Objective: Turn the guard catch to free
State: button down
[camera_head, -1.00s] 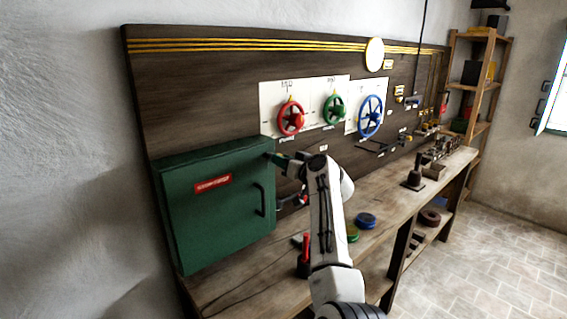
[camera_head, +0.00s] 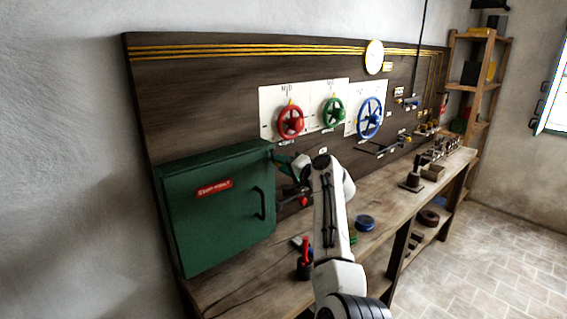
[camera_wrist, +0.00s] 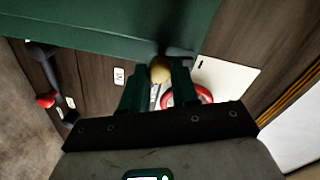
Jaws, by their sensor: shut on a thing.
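The green guard box (camera_head: 215,225), with a red label and a dark handle on its front, is mounted at the left end of the dark panel. Its door looks shut. My gripper (camera_head: 277,156) is at the box's upper right edge. In the wrist view my gripper (camera_wrist: 159,82) is shut on a tan rounded knob (camera_wrist: 160,68), which appears to be the guard catch, close beside the green box (camera_wrist: 110,28). In the head view the catch is hidden by my gripper, and its turned position cannot be told.
Red (camera_head: 290,121), green (camera_head: 334,111) and blue (camera_head: 369,117) handwheels are on the panel to the right. A red-handled lever (camera_head: 304,201) sits low near my arm. The wooden bench (camera_head: 240,288) below carries a red-and-black item (camera_head: 305,262) and blue discs (camera_head: 365,222).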

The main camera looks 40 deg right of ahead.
jog(key=shift+d+m+p, duration=0.1)
jog(key=shift+m+p, duration=0.25)
jog(key=shift+m, duration=0.75)
jog(key=c, duration=0.8)
grip_release()
jog(key=shift+c, duration=0.2)
jog(key=s+b, duration=0.2)
jog(key=s, duration=0.8)
jog(key=shift+s+d+r, duration=0.2)
jog(key=shift+s+r, duration=0.1)
jog(key=shift+s, duration=0.05)
